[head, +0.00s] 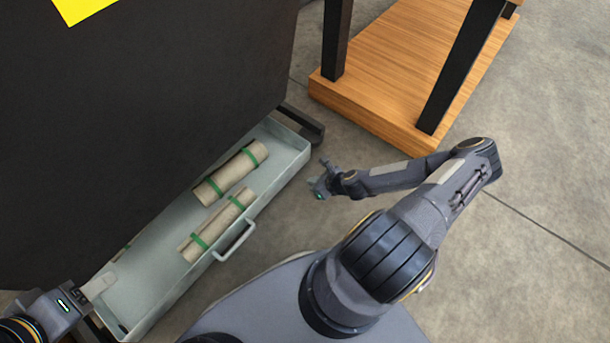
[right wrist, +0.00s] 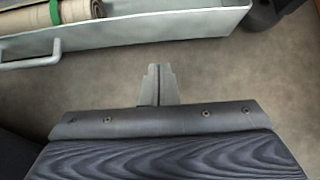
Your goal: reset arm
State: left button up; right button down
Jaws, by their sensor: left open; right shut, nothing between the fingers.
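My right gripper (head: 319,187) is shut and empty, held out over the floor just right of the open drawer. In the right wrist view its closed fingers (right wrist: 158,85) point at bare floor below the drawer's side. My left gripper (head: 98,286) is at the lower left of the head view, at the drawer's near left end. It is open, though only part of its fingers shows. Nothing shows held in either gripper.
A pale grey drawer (head: 147,253) with a handle (head: 236,243) stands out from a dark cabinet (head: 140,110). Rolled bundles with green bands (head: 230,174) lie in it. A wooden platform with black legs (head: 385,118) stands at the back right. The floor (head: 540,190) at right is clear.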

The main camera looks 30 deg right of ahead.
jog(key=shift+s+r, duration=0.15)
notch_tip(320, 180, up, 28)
jog(key=s+a+n+g, duration=0.25)
jog(key=n+g, duration=0.25)
jog(key=n, duration=1.4)
jog(key=s+a+r+n+t, duration=0.1)
jog(key=s+a+r+n, duration=0.3)
jog(key=s+r+n, duration=0.3)
jog(key=s+a+r+n+t, duration=0.1)
jog(key=s+a+r+n, duration=0.35)
jog(key=s+r, duration=0.4)
notch_tip(320, 180, up, 34)
jog(key=p, duration=3.3)
jog(key=shift+a+f+y, duration=0.15)
jog(key=shift+y, duration=0.25)
